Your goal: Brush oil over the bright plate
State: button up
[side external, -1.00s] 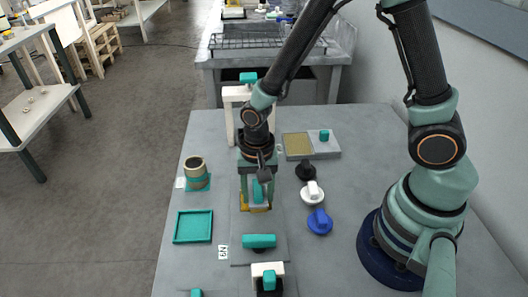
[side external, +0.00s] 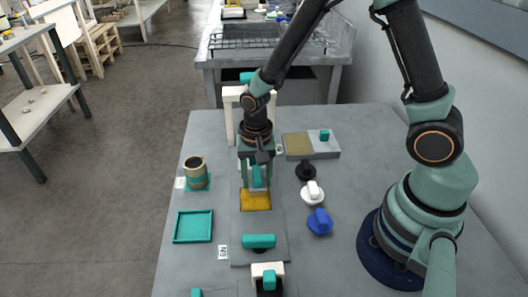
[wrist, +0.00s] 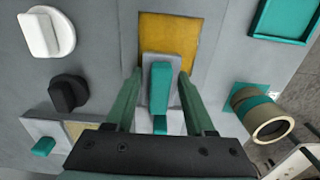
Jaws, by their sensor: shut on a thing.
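The bright plate (side external: 256,202) is a golden rectangle set in the long grey board (side external: 243,228). It also shows in the wrist view (wrist: 168,28). My gripper (side external: 257,184) is over the far part of the plate. It is shut on a grey block with a teal handle (wrist: 160,85), which looks like the oil brush. The handle stands between the two fingers, and the grey block lies over the plate's near edge in the wrist view. I cannot tell whether its underside touches the plate.
A cup (side external: 195,172) and a teal tray (side external: 193,240) are left of the board. Black (side external: 306,171), white (side external: 312,194) and blue (side external: 319,221) knobs are on the right. A white frame (side external: 229,120) stands behind. A teal bar (side external: 259,241) lies nearer the camera. A tan pad (side external: 298,146) is at back right.

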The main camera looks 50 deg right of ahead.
aim_at(258, 203)
jog(key=shift+a, duration=0.15)
jog(key=shift+s+a, duration=2.65)
jog(key=shift+s, duration=0.05)
jog(key=shift+f, duration=0.1)
jog(key=shift+w+d, duration=0.15)
grip_shut()
jog(key=shift+w+d, duration=0.9)
jog(key=shift+w, duration=0.1)
jog(key=shift+w+d, duration=0.8)
jog(key=shift+d, duration=0.1)
